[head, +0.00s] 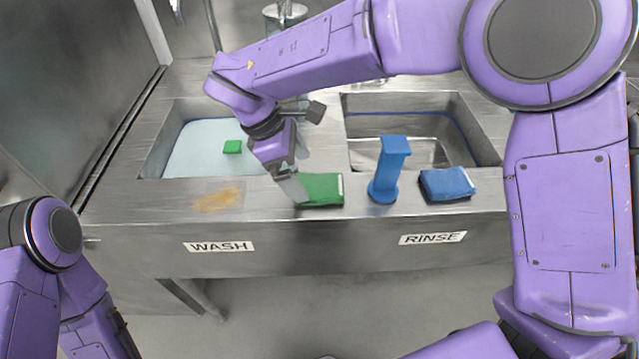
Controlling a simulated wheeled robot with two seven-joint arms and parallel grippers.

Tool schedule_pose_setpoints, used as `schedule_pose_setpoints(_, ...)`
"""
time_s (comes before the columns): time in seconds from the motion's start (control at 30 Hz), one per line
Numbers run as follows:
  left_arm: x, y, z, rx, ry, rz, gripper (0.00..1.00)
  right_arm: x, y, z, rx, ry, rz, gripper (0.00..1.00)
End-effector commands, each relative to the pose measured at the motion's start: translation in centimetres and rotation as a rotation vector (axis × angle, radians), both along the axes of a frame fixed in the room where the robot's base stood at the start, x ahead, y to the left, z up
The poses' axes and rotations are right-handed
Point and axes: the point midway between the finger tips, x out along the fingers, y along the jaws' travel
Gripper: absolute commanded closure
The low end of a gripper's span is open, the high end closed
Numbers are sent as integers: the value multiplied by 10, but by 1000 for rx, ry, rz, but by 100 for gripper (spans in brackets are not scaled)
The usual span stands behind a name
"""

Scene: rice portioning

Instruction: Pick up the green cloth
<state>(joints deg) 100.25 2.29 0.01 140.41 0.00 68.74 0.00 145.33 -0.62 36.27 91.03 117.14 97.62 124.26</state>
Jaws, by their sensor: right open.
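The green cloth (323,190) lies folded on the steel counter between the two sinks, near the front edge. My right gripper (294,190) reaches down from above, with its fingertips at the cloth's left edge. It is open, and I cannot tell whether it touches the cloth. My left arm shows at the lower left, but its gripper is outside the view.
A blue post-shaped object (389,170) stands right of the cloth, with a blue folded cloth (447,185) beyond it. A small green block (232,147) is in the wash sink (190,150). The rinse sink (425,152) is at right. A brown stain (217,200) marks the left counter.

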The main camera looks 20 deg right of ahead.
Motion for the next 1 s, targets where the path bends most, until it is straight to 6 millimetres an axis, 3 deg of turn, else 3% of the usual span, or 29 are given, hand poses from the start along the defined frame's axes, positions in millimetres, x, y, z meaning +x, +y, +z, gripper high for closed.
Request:
schedule_pose_setpoints(0.1, 0, 0, 13, 1, -1, 0, 57, -4, -13, -15, 0, 6, -2, 0)
schedule_pose_setpoints(0.23, 0, 0, 14, 0, -1, 0, 57, -5, -20, -34, 1, 2, -4, 0)
schedule_pose_setpoints(0.47, 0, 0, 13, 1, -1, 0, 57, -5, -21, -38, 2, -1, -4, 0)
schedule_pose_setpoints(0.67, 0, 0, 13, 1, -1, 0, 57, -5, -21, -38, 2, -1, -4, 56)
schedule_pose_setpoints(1.0, 0, 0, 13, 1, -1, 0, 57, -5, -20, -35, 2, -2, -4, 56)
